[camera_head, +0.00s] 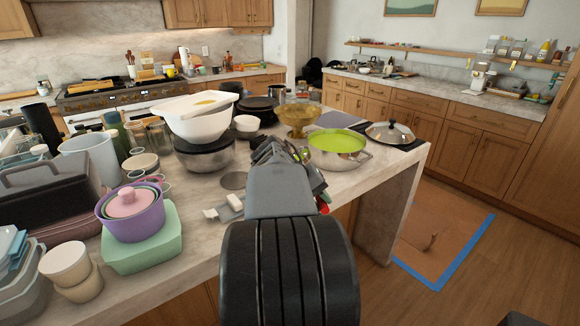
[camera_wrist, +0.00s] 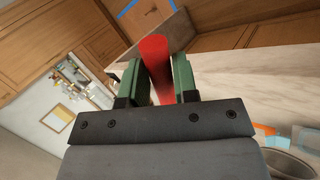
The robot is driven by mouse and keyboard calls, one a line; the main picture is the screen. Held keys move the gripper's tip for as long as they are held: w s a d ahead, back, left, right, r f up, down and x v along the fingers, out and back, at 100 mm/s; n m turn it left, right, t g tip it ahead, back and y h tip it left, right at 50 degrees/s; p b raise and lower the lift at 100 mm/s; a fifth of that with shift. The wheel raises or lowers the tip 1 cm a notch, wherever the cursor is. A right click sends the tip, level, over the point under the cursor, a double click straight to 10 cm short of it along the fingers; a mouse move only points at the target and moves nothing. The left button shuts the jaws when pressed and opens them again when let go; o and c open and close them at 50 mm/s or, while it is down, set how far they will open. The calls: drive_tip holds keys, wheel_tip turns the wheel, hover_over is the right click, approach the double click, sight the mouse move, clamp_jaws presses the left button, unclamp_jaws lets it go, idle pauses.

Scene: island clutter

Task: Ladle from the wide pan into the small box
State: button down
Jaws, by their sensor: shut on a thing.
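My gripper (camera_wrist: 158,82) is shut on a red handle (camera_wrist: 155,50), which stands up between its two green fingers in the wrist view. A bit of the red shows beside my arm in the head view (camera_head: 324,208); the scoop end of the ladle cannot be made out. The wide pan (camera_head: 345,162) is silver with bright green contents and stands near the island's right end, just beyond my gripper. A mint-green box (camera_head: 150,258) sits at the island's front left with a purple pot (camera_head: 132,222) on it; I cannot tell whether it is the small box.
A gold bowl (camera_head: 297,117) stands left of the pan, and a domed lid (camera_head: 390,131) lies to its right. A white bowl (camera_head: 197,124) and several jars crowd the left side. The marble island (camera_head: 205,243) has some bare surface near its front edge.

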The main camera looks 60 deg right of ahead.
drive_tip(key=shift+w+g+h+b, duration=0.1)
drive_tip(key=shift+g+h+b, duration=0.3)
drive_tip(key=shift+b, duration=0.3)
idle(0.6)
drive_tip(key=shift+a+b, duration=0.1)
drive_tip(key=shift+b, duration=0.2)
drive_tip(key=shift+w+f+g+h+b, duration=0.1)
drive_tip(key=shift+g+h+b, duration=0.2)
drive_tip(key=shift+g+b, duration=0.1)
drive_tip(key=shift+w+a+g+h+b, duration=0.1)
drive_tip(key=shift+a+g+h+b, duration=0.05)
drive_tip(key=shift+g+h+b, duration=0.45)
drive_tip(key=shift+r, duration=0.35)
drive_tip(key=shift+b, duration=0.35)
